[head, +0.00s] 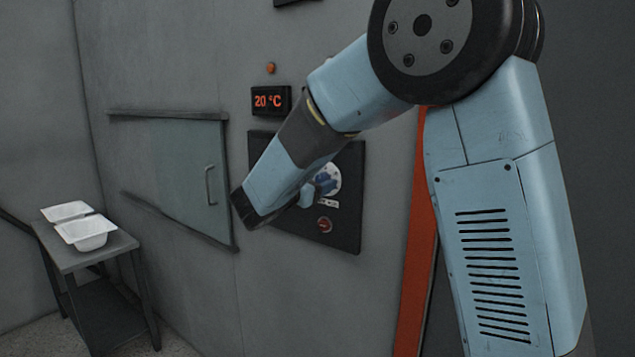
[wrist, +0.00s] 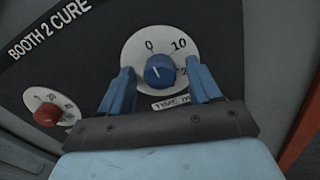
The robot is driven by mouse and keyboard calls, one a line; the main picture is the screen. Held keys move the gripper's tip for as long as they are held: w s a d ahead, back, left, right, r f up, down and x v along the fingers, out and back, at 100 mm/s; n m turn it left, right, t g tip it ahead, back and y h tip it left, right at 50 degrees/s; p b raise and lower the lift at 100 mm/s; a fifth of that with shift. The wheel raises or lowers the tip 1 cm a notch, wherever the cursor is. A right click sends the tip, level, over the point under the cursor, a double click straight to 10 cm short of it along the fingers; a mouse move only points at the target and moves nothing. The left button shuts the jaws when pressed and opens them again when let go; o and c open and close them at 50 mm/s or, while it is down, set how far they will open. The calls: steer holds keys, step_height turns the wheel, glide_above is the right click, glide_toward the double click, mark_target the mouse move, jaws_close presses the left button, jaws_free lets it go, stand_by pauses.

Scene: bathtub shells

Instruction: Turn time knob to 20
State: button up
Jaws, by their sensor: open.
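The blue time knob (wrist: 160,70) sits on a round white dial (wrist: 138,47) marked 0, 10 and a partly covered 2-something. A light mark on the knob points roughly up toward 0, but it is too small to read exactly. My gripper (wrist: 160,74) is open, with one blue finger on each side of the knob. Whether the fingers touch it cannot be told. The label below the dial is partly hidden. In the head view my gripper (head: 320,188) is at the panel, covering much of the white dial (head: 334,177).
A red knob (wrist: 47,116) on its own dial is left of the time knob on the black panel (head: 346,215). A display (head: 270,101) reads 20 °C. A sliding door (head: 185,170) is to the left. White tubs (head: 88,232) stand on a table (head: 118,243).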

steer(key=shift+d, duration=0.1)
steer(key=c, duration=1)
steer(key=shift+c, duration=0.2)
steer(key=m, duration=0.5)
steer(key=shift+f+m, duration=0.1)
steer(key=shift+m, duration=0.2)
steer(key=m, duration=1.8)
steer(key=shift+s+f, duration=0.1)
steer(key=shift+f, duration=0.3)
